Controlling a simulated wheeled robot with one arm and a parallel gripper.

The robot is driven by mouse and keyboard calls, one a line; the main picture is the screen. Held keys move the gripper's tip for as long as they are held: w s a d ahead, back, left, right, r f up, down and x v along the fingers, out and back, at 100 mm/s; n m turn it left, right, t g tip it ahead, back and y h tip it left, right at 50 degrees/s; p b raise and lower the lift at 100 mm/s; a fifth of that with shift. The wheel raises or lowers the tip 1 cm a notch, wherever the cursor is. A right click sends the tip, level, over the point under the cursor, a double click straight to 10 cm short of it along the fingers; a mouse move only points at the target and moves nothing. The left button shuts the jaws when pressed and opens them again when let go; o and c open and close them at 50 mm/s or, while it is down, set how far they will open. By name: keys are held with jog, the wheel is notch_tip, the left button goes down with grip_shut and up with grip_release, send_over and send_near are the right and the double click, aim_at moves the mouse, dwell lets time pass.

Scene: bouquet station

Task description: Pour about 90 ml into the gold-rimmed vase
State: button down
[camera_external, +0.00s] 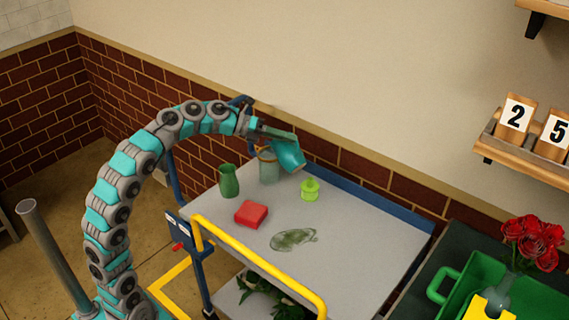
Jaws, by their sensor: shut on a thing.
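My gripper (272,134) is shut on a teal pitcher (289,156) above the back of the cart top. The pitcher is tilted, with its body hanging down to the right of the gripper. A clear greenish vase with a gold rim (268,170) stands upright on the cart, just left of and partly behind the pitcher. The pitcher overlaps the vase's right side in this view. I cannot tell whether they touch, which way the pitcher's mouth faces, whether liquid is flowing, or the level in the vase.
On the grey cart top (350,250) are a green vase (229,181), a lime-green lidded item (310,189), a red block (251,213) and a dark green patch (294,239). A yellow rail (270,268) runs along the front. A green crate (457,279) and red roses (532,241) are at right.

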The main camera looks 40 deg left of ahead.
aim_at(280, 144)
jog(key=shift+a+r+h+p, duration=0.4)
jog(key=shift+p, duration=0.4)
jog(key=shift+w+a+r+n+t+h+p, duration=0.15)
jog(key=shift+a+r+n+t+h+p, duration=0.15)
jog(key=shift+a+r+n+h+p, duration=0.35)
dwell(0.9)
jog(key=shift+w+a+r, duration=0.1)
jog(key=shift+a+r, duration=0.1)
jog(key=shift+a, duration=0.25)
jog(key=shift+a+r+n, duration=0.2)
jog(key=shift+r+n, duration=0.15)
dwell(0.3)
jog(key=shift+d+f, duration=0.1)
